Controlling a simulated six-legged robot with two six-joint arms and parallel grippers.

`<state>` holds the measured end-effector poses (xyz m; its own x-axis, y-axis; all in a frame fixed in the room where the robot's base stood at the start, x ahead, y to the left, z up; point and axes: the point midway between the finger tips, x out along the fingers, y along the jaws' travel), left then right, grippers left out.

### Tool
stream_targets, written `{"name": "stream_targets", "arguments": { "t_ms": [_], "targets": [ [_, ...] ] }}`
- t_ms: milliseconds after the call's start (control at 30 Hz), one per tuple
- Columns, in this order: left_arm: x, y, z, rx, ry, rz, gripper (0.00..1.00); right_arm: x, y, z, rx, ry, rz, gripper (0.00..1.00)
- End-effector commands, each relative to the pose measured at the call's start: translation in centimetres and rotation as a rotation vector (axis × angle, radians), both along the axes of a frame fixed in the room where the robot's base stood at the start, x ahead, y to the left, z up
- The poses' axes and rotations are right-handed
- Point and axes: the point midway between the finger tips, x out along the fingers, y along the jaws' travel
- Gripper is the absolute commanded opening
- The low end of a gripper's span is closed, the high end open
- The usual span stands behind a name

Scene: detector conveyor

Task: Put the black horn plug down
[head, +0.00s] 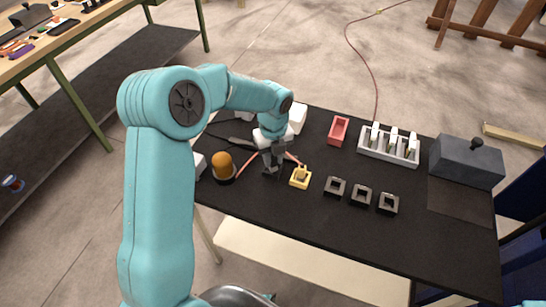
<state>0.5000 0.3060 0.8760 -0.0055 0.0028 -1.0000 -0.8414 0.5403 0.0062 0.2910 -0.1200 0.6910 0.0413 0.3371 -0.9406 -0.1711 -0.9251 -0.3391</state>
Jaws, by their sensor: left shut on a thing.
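My left gripper (271,164) reaches down over the black table, between the orange dome lamp and a yellow block. It is shut on a small dark thing at its fingertips, which I take to be the black horn plug; its outline is hard to tell from the dark fingers and table. I cannot tell whether it touches the table. The yellow block (300,181) stands just right of the gripper. My right gripper is not in view.
Three dark square blocks (361,195) stand in a row along the table's front. Behind are a red tray (338,131), a white slotted rack (375,155) and a grey box with a knob (466,165). The orange lamp (222,164) stands left. The front strip of table (300,215) is clear.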

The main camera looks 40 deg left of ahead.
Motion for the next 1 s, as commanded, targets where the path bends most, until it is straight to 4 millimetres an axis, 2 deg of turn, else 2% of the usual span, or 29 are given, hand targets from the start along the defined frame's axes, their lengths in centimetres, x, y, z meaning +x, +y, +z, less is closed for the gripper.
{"name": "stream_targets", "arguments": {
  "t_ms": [67, 433, 467, 500, 533, 833, 1000],
  "targets": [
    [0.0, 0.0, -0.6, 0.000, 0.000, 0.001, 0.00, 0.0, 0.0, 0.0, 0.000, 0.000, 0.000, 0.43],
    [0.0, 0.1, -1.1, 0.001, -0.001, 0.001, 0.00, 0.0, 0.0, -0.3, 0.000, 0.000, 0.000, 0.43],
    [0.1, 0.1, -0.9, 0.000, -0.001, 0.001, 0.37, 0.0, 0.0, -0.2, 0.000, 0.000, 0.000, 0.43],
    [0.1, 0.1, -0.9, 0.001, -0.001, 0.001, 0.50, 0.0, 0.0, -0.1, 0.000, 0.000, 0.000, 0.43],
    [0.0, 0.1, -0.9, 0.001, -0.001, 0.001, 0.53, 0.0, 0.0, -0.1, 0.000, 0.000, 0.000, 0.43],
    [0.1, 0.1, -0.6, 0.000, -0.001, 0.001, 0.53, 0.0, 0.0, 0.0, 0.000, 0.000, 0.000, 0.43],
    [0.2, 0.1, 1.6, 0.002, -0.006, 0.000, 0.53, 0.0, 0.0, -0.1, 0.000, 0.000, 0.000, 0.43]
  ]
}}
